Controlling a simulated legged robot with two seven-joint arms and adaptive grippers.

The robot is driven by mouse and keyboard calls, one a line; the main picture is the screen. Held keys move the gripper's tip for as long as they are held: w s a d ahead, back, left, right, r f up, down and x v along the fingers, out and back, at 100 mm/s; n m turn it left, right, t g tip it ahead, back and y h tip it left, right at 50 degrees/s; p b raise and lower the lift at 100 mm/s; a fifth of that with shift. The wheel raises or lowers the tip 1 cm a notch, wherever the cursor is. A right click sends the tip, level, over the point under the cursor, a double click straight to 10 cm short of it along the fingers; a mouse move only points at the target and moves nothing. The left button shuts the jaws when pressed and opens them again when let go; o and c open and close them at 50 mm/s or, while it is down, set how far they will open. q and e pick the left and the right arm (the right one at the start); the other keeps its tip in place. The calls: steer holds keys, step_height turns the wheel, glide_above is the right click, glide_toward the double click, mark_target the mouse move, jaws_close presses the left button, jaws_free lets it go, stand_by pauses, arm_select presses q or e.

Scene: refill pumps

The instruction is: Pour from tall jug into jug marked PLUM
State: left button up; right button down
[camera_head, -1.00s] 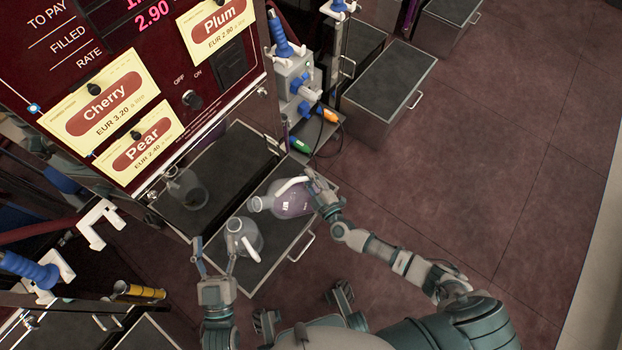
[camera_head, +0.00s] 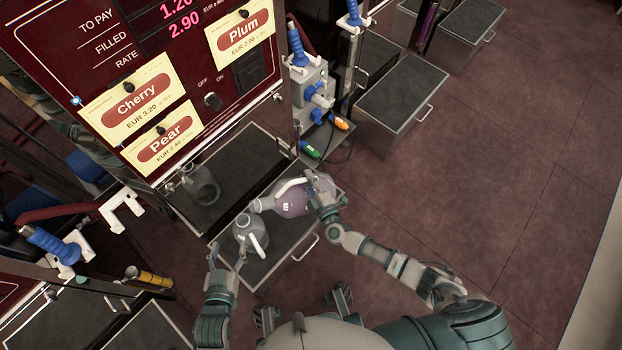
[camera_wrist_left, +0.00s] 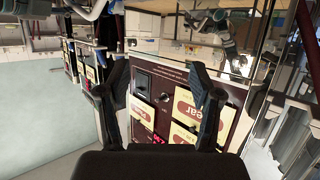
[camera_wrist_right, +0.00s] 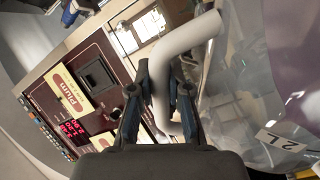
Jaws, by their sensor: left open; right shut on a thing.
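A clear jug with purple liquid (camera_head: 292,204) is tipped well over in the head view, its mouth toward the left. My right gripper (camera_head: 322,188) is shut on its white handle, which fills the gap between the fingers in the right wrist view (camera_wrist_right: 170,85). A "2 L" mark shows on its wall there. A second clear jug (camera_head: 246,229) with a white handle stands below left, seemingly empty, its mouth near the tipped jug's mouth. I see no stream, and no PLUM mark is readable. My left gripper (camera_head: 226,256) is open and empty just left of the second jug.
The second jug stands on a dark platform (camera_head: 285,228) before the dispenser, whose panel carries Plum (camera_head: 243,38), Cherry (camera_head: 137,105) and Pear (camera_head: 165,145) cards. Another clear jug shape (camera_head: 200,185) shows behind, perhaps a reflection.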

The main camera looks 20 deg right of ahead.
steer(key=shift+a+r+n+p, duration=0.2)
steer(key=shift+a+r+p, duration=0.05)
steer(key=shift+r, duration=0.3)
steer(key=shift+a+r+n+p, duration=0.2)
steer(key=shift+a+r+p, duration=0.05)
steer(key=shift+r, duration=0.25)
steer(key=shift+a+r+p, duration=0.3)
steer(key=shift+r+p, duration=0.1)
steer(key=shift+r, duration=0.05)
steer(key=shift+s+a+r+n+p, duration=0.15)
steer(key=shift+a+r+n+p, duration=0.3)
steer(key=shift+r+n, duration=0.1)
steer(key=shift+s+a+r+n+p, duration=0.1)
steer(key=shift+a+r+n+p, duration=0.3)
steer(key=shift+r+p, duration=0.25)
steer(key=shift+a+r+p, duration=0.25)
steer(key=shift+r+p, duration=0.15)
steer(key=shift+p, duration=0.1)
steer(key=shift+f, duration=0.1)
arm_select(q)
steer(key=s+a+f+g+y, duration=0.2)
steer(key=s+a+f+g, duration=0.2)
steer(key=s+f+g, duration=0.4)
steer(key=s+g, duration=0.1)
steer(key=s, duration=0.3)
steer(key=shift+a, duration=0.4)
steer(key=shift+r, duration=0.1)
arm_select(e)
steer(key=shift+n, duration=0.25)
